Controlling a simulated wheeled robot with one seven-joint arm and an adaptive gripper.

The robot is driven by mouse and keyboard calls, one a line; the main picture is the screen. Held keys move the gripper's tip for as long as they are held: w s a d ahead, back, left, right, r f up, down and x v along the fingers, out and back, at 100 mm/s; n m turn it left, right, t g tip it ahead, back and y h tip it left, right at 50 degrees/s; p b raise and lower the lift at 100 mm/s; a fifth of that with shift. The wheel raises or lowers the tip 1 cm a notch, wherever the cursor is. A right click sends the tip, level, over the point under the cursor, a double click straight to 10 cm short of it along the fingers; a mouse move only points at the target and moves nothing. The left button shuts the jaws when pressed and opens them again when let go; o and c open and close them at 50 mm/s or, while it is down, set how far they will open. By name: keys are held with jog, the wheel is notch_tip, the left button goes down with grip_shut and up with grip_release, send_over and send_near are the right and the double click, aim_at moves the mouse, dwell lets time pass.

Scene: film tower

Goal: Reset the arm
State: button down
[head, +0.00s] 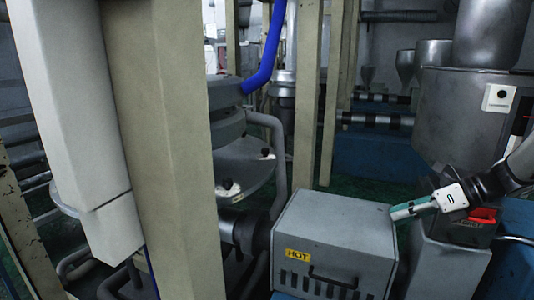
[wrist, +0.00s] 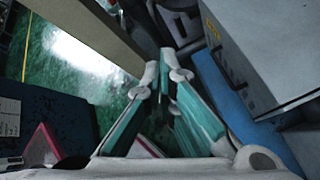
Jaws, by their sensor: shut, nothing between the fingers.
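My gripper (head: 395,212) is at the right of the head view, on the end of my arm, which comes in from the right edge. Its teal and white fingers point left, in front of or above the right end of a grey metal box (head: 335,230) with a yellow "HOT" label. I cannot tell how far apart they are. In the wrist view the fingers of my gripper (wrist: 167,72) come together at the tips, shut and with nothing between them.
A thick beige post (head: 165,130) and a white column (head: 70,110) fill the left of the head view. Grey machinery (head: 450,110) with a red part (head: 483,215) stands close to my arm. The wrist view shows green floor (wrist: 75,60) and a blue base (wrist: 235,95).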

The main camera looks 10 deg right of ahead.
jog(key=s+a+r+n+g+h+p, duration=0.15)
jog(key=s+a+r+n, duration=0.25)
jog(key=s+a+n, duration=0.4)
jog(key=s+a+r+n+g+h+p, duration=0.1)
jog(key=s+a+r+n+g+h, duration=0.2)
jog(key=s+a+r+n, duration=0.35)
jog(key=s+a+r+n+t+h+p, duration=0.1)
jog(key=s+a+n, duration=0.5)
jog(key=s+n, duration=0.7)
jog(key=shift+s+n+t+h+p, duration=0.25)
jog(key=shift+n+t+h+p, duration=0.5)
jog(key=shift+n+h+p, duration=0.6)
jog(key=shift+h, duration=0.3)
